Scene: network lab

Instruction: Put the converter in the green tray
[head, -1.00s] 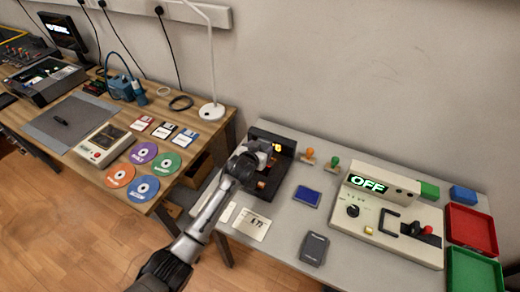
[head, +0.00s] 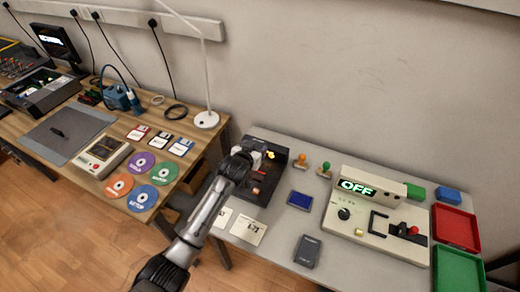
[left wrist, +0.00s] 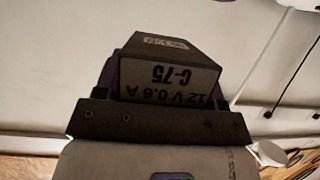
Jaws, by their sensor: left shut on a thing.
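The converter (left wrist: 170,76) is a dark box with a pale label reading 12 V 0.6 A C-75, upside down in the left wrist view. My left gripper (head: 246,154) is shut on it, with a finger on each side. In the head view this gripper is over the left part of a dark open-topped box (head: 284,158), and I cannot make out the converter there. The green tray (head: 459,271) lies at the right front of the grey table, looks empty, and is far to the right of the gripper. My right gripper is out of view.
Between gripper and tray stand a beige device (head: 375,223) reading OFF, two stamps (head: 324,169), a blue pad (head: 300,200) and a dark flat box (head: 307,251). A red tray (head: 456,228) lies behind the green one. A wooden table (head: 218,126) with discs is left.

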